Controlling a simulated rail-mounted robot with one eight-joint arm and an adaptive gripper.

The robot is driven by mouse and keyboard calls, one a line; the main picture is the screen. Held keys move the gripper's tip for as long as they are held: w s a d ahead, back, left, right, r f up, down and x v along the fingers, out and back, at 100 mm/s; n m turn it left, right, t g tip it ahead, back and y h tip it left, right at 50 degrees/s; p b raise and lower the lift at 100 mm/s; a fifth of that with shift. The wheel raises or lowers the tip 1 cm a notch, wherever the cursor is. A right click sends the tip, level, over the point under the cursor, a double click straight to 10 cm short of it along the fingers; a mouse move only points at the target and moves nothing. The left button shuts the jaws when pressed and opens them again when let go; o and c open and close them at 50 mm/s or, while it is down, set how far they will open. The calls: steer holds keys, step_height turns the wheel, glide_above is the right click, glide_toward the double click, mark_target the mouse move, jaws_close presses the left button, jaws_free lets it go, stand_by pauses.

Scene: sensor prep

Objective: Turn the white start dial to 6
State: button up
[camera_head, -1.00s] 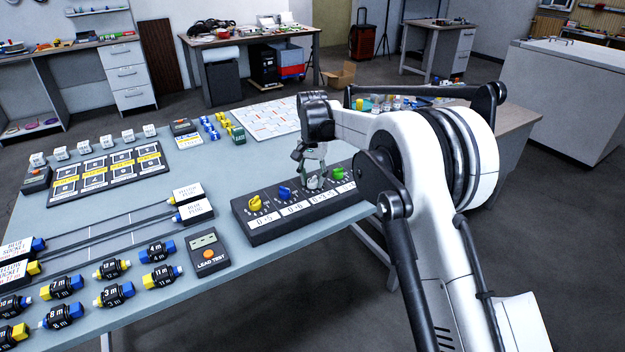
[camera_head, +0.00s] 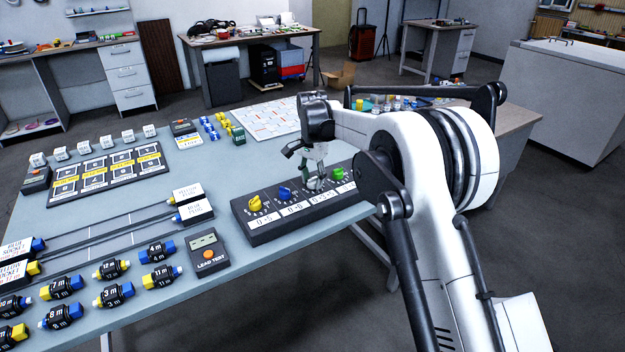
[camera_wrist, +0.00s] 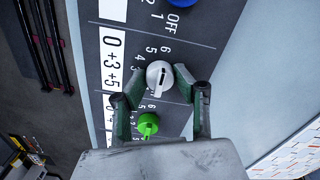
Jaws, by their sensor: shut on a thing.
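The pointer's number cannot be read for certain. My gripper (camera_wrist: 160,77) has its two green-grey fingers on opposite sides of the dial and is shut on it. In the head view the dial (camera_head: 314,184) is partly hidden under my gripper (camera_head: 315,177), which reaches down from above. The dark dial panel (camera_head: 262,233) lies at the table's front edge.
A green dial (camera_wrist: 148,124) sits close beside the white one, near my left finger. A blue dial (camera_head: 285,193) and a yellow dial (camera_head: 255,203) are further left on the panel. The lead tester (camera_head: 208,254) and several cable plugs lie left of it.

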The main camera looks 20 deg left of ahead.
mark_target(313, 178)
steer(key=o, duration=1.1)
steer(key=shift+r, duration=0.15)
step_height(313, 178, up, 12)
steer(key=shift+f, duration=0.1)
